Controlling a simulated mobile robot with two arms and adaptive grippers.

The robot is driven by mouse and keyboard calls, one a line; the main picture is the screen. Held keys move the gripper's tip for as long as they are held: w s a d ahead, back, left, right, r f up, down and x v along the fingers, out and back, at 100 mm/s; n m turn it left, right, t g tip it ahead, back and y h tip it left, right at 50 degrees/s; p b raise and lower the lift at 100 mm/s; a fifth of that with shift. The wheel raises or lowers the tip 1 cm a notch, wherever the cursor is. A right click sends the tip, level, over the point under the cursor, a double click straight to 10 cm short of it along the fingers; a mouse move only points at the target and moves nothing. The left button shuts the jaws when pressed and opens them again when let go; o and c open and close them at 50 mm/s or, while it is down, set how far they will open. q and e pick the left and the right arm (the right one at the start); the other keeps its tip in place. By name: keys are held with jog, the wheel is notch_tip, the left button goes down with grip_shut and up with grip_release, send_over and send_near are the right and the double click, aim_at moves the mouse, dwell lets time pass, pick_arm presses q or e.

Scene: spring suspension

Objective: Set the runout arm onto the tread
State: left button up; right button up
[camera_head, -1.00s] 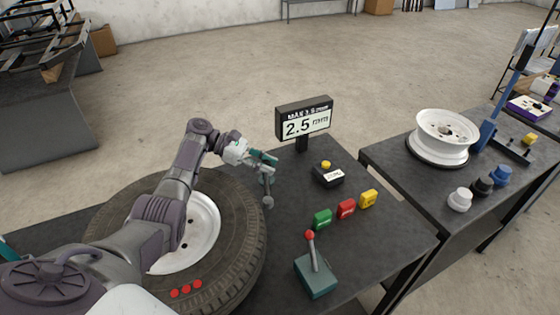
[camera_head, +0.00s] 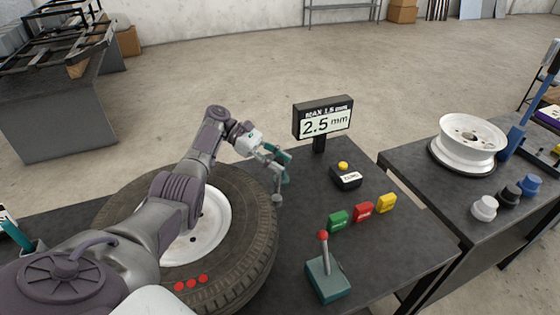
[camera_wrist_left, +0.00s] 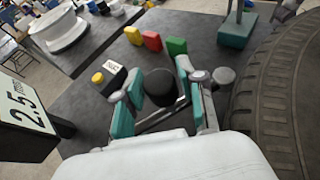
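The tyre (camera_head: 258,225) with its white rim (camera_head: 213,228) lies on the dark table, and its tread (camera_wrist_left: 270,115) is at the right of the left wrist view. A grey runout arm with a round roller end (camera_head: 277,199) stands beside the tread; the roller also shows in the wrist view (camera_wrist_left: 223,76). I cannot tell whether it touches the tread. My left gripper (camera_head: 276,166) is over this arm, its teal fingers (camera_wrist_left: 158,92) apart with a black round post (camera_wrist_left: 161,86) showing between them. No grip on it is clear. My right gripper is out of view.
A display (camera_head: 323,122) reading 2.5 mm stands behind the gripper, with a yellow-button box (camera_head: 345,178) nearby. Green (camera_head: 338,221), red (camera_head: 363,212) and yellow (camera_head: 386,203) blocks and a red-knobbed lever (camera_head: 326,270) stand right of the tyre. A white wheel rim (camera_head: 470,140) sits on another table.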

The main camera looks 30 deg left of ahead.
pick_arm(q)
jog(key=shift+o, duration=1)
jog(key=shift+a, duration=0.1)
jog(key=shift+r, duration=5)
jog(key=shift+r, duration=0.1)
